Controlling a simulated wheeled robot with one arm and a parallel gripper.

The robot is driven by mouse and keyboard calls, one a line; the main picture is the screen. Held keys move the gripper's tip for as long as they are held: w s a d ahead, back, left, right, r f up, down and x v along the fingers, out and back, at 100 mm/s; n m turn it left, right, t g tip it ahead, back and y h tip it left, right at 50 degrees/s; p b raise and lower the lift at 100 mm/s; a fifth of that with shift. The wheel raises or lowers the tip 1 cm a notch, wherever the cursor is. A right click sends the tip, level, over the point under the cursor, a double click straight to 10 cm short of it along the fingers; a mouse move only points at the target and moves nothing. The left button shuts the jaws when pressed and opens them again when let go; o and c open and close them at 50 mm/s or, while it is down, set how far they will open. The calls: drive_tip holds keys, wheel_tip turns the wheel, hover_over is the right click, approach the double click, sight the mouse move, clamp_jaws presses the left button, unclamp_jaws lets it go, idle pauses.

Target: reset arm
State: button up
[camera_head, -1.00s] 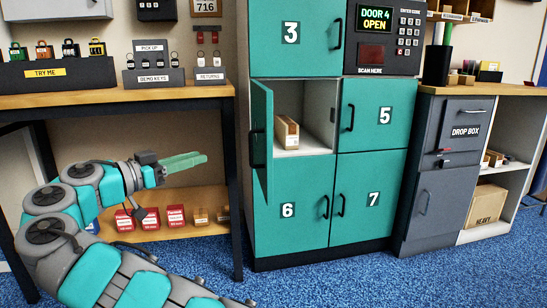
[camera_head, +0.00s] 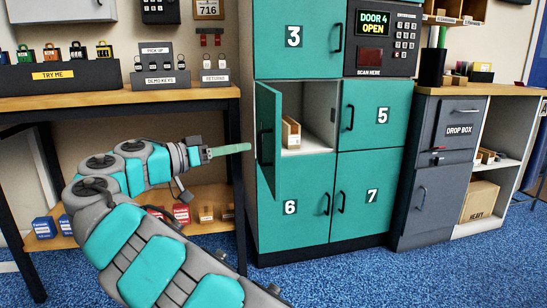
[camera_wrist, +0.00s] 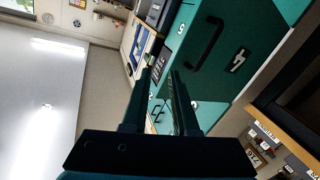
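My gripper (camera_head: 248,148) is at the end of my arm, in front of the table and left of the teal lockers. Its green fingers point right, close to the open door (camera_head: 268,150) of a locker compartment in the head view. In the wrist view the two dark fingers of my gripper (camera_wrist: 160,75) stand apart with nothing between them. The open compartment (camera_head: 318,115) holds a small brown carton (camera_head: 291,133) with a white label on its floor. I cannot tell whether the fingers touch the door.
A wooden-topped table (camera_head: 120,97) with padlock displays stands behind my arm, with small boxes on its lower shelf. A keypad panel (camera_head: 384,40) reads "DOOR 4 OPEN". A dark drop box cabinet (camera_head: 436,180) stands right of the lockers. Blue carpet (camera_head: 400,280) in front is clear.

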drive_tip(key=s+d+r+g+p, duration=0.1)
drive_tip(key=s+d+g, duration=0.1)
drive_tip(key=d, duration=0.7)
drive_tip(key=s+d+g+p, duration=0.1)
drive_tip(key=d+g, duration=0.2)
drive_tip(key=d, duration=0.7)
drive_tip(key=s+d+f+n+g+y+p, duration=0.1)
drive_tip(key=s+d+f+n+g+y, duration=0.25)
drive_tip(key=s+d, duration=0.85)
drive_tip(key=s+d+f+g+y+p, duration=0.25)
drive_tip(key=s+f+y, duration=0.25)
drive_tip(key=s+f, duration=0.75)
drive_tip(key=s+a+f+n+y, duration=0.1)
drive_tip(key=s+a+f+y, duration=0.1)
drive_tip(key=s, duration=0.3)
drive_tip(key=s+a+f+n+y, duration=0.1)
drive_tip(key=s+a+f+y, duration=0.1)
drive_tip(key=s+a+f, duration=0.1)
drive_tip(key=s+a+f+n+y+p, duration=0.1)
drive_tip(key=s+a+f+n+y, duration=0.1)
drive_tip(key=s+a, duration=0.3)
drive_tip(key=s, duration=0.2)
drive_tip(key=shift+s+f+g, duration=0.35)
drive_tip(key=shift+f+g, duration=0.05)
